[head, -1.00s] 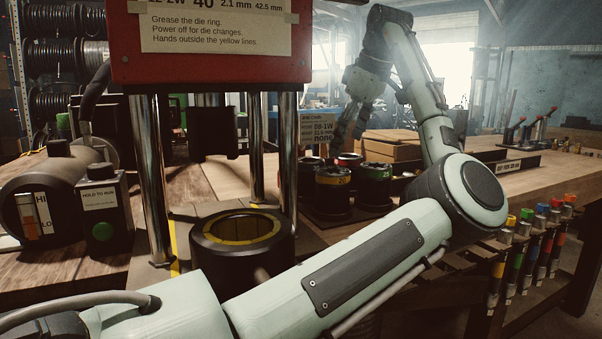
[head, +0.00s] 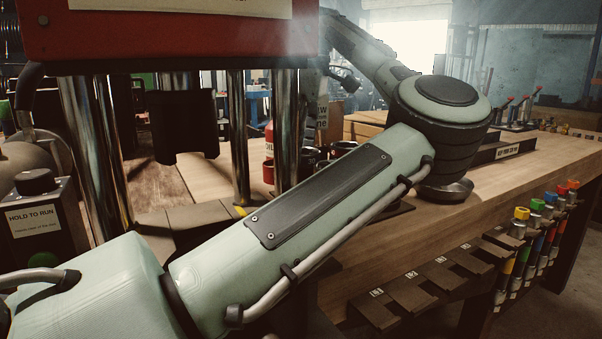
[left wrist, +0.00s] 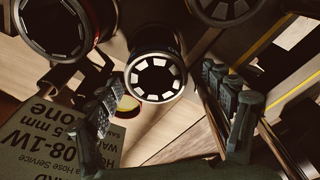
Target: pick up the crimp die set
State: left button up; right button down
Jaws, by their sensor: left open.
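In the left wrist view my left gripper (left wrist: 163,80) is open, with one finger on each side of the picture. A dark round crimp die set (left wrist: 155,76) with a ring of pale segments shows beyond and between the fingers. It looks apart from them. A second die set (left wrist: 52,28) with a red band is at upper left, and another round dark one (left wrist: 226,8) at the top edge. In the head view the die sets (head: 311,157) are mostly hidden behind my left arm, and the fingers are hard to make out. My right gripper is not in view.
The crimper's red head (head: 170,38) and steel posts (head: 237,135) stand left of the die sets. A label card (left wrist: 55,140) stands close to the left finger. A hold-to-run box (head: 38,220) is at far left.

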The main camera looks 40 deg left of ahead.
aim_at(300, 168)
pick_arm(q)
jog(key=f, duration=0.5)
jog(key=shift+a, duration=0.35)
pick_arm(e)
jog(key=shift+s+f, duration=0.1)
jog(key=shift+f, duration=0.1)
pick_arm(q)
jog(key=shift+w, duration=0.1)
jog(key=shift+c, duration=0.6)
jog(key=c, duration=1.7)
jog(key=shift+o, duration=0.2)
jog(key=shift+r, duration=0.15)
